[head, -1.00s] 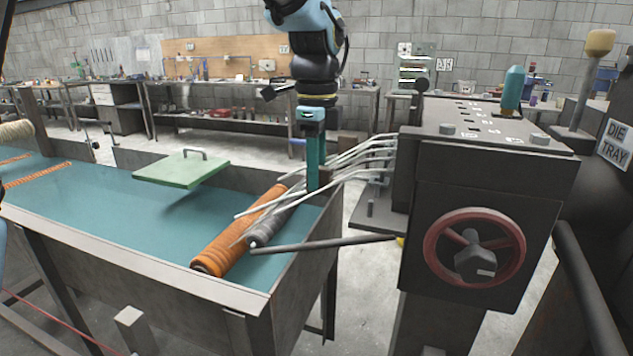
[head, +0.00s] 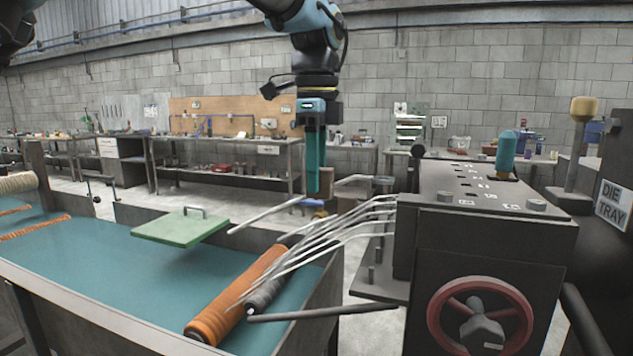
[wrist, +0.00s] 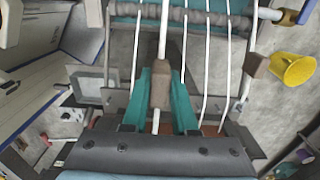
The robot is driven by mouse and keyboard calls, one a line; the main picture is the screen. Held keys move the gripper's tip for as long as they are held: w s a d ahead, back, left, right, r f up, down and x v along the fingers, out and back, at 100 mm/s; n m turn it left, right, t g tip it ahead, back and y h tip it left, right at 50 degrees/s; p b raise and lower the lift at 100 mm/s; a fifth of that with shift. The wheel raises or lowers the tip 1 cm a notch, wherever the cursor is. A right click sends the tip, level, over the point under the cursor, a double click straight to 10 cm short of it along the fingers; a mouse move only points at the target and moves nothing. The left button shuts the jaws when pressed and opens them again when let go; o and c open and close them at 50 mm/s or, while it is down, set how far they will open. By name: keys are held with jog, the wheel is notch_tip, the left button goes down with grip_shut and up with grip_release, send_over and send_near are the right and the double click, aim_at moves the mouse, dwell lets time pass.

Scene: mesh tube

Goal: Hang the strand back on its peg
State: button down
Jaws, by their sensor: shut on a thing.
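My gripper (head: 319,190) is shut on one pale strand (head: 265,215) beside the machine. The held strand is raised above the other strands and slopes down to the left, its lower end free over the trough. In the wrist view, the teal fingers of my gripper (wrist: 162,95) close around a brown block on the strand (wrist: 163,30). The other pale strands (head: 335,228) fan from the machine down toward the orange and grey rollers. Small upright dark posts (head: 372,274) stand on a shelf at the machine's side; I cannot tell which is the strand's peg.
The dark machine (head: 490,235) with its red handwheel (head: 480,318) stands at right. An orange roller (head: 235,297) lies in the teal-floored trough. A yellow cup (wrist: 292,70) shows in the wrist view.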

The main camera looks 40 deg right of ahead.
jog(key=shift+r+p, duration=1.55)
jog(key=shift+r, duration=0.15)
